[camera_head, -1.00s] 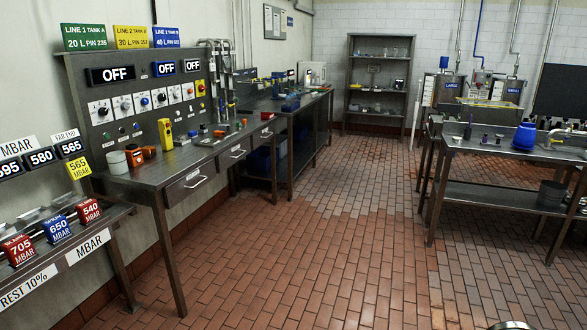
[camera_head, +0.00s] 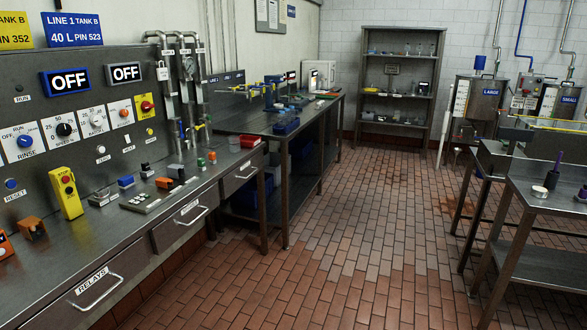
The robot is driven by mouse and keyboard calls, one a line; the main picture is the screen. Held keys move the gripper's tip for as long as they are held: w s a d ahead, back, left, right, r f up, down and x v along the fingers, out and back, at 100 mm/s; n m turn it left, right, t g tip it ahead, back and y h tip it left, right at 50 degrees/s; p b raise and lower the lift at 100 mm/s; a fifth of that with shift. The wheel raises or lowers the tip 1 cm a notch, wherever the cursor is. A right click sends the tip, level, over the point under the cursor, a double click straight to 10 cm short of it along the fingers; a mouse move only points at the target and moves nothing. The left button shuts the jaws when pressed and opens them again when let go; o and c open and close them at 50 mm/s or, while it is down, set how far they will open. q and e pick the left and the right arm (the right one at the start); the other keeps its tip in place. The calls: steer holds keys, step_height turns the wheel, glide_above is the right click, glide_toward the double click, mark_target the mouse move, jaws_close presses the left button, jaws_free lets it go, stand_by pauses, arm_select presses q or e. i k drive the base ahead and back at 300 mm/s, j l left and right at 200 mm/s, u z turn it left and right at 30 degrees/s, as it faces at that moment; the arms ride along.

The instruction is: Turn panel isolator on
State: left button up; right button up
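A rotary switch with a red knob on a yellow plate (camera_head: 146,105), which looks like the panel isolator, is at the upper right end of the grey control panel (camera_head: 95,140). I cannot read its label or its position. Two displays (camera_head: 66,81) on the panel read OFF. A row of white-plated knobs (camera_head: 64,129) runs to the left of the red and yellow switch. Neither of my grippers is in view.
The steel bench (camera_head: 150,215) with drawers stands below the panel. A yellow pendant box (camera_head: 66,192) and small parts lie on it. A second bench (camera_head: 290,115) continues behind. The tiled floor (camera_head: 350,240) is clear between the benches and the right table (camera_head: 545,200).

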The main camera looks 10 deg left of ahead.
mark_target(146, 106)
steer(key=i+u, duration=0.1)
steer(key=i, duration=0.65)
steer(key=i+l+u, duration=0.1)
steer(key=i, duration=0.65)
steer(key=i+l+u, duration=0.1)
steer(key=i+l, duration=0.15)
steer(key=i, duration=0.55)
